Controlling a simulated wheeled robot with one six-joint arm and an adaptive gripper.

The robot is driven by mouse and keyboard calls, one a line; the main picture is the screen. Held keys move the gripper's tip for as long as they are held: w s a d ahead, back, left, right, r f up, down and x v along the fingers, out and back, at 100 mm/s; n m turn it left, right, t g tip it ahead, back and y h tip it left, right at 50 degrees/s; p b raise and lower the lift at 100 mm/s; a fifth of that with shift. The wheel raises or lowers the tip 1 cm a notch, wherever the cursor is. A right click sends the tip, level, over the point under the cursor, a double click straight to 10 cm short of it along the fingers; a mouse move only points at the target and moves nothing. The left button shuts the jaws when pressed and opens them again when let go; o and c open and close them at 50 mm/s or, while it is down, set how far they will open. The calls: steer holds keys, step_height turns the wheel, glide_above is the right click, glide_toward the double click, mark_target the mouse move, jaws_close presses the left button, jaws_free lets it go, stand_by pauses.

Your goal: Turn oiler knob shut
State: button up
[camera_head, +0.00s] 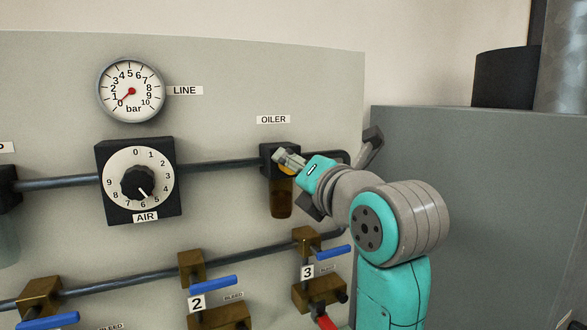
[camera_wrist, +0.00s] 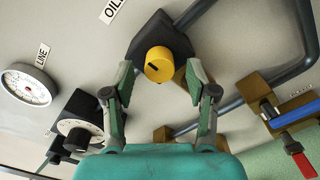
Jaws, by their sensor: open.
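The oiler is a black block on the panel with a brown bowl (camera_head: 281,198) hanging below it, under the OILER label. Its yellow knob (camera_wrist: 158,64) shows whole in the wrist view, with a dark mark on its face; in the head view my gripper mostly hides it. My gripper (camera_head: 281,160) is in front of the oiler in the head view. In the wrist view my gripper (camera_wrist: 160,82) is open, with one finger to the left and one to the right of the knob. Both fingers look apart from the knob; the remaining depth is hard to tell.
The AIR dial (camera_head: 138,184) and the LINE gauge (camera_head: 131,90), its needle near 0, are left of the oiler. Pipes run across the panel. Brass valves with blue levers (camera_head: 213,283) sit below, and a red lever (camera_wrist: 300,160) is at lower right. A grey cabinet (camera_head: 480,210) stands right.

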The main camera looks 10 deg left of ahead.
steer(key=v, duration=1.1)
steer(key=shift+w, duration=0.1)
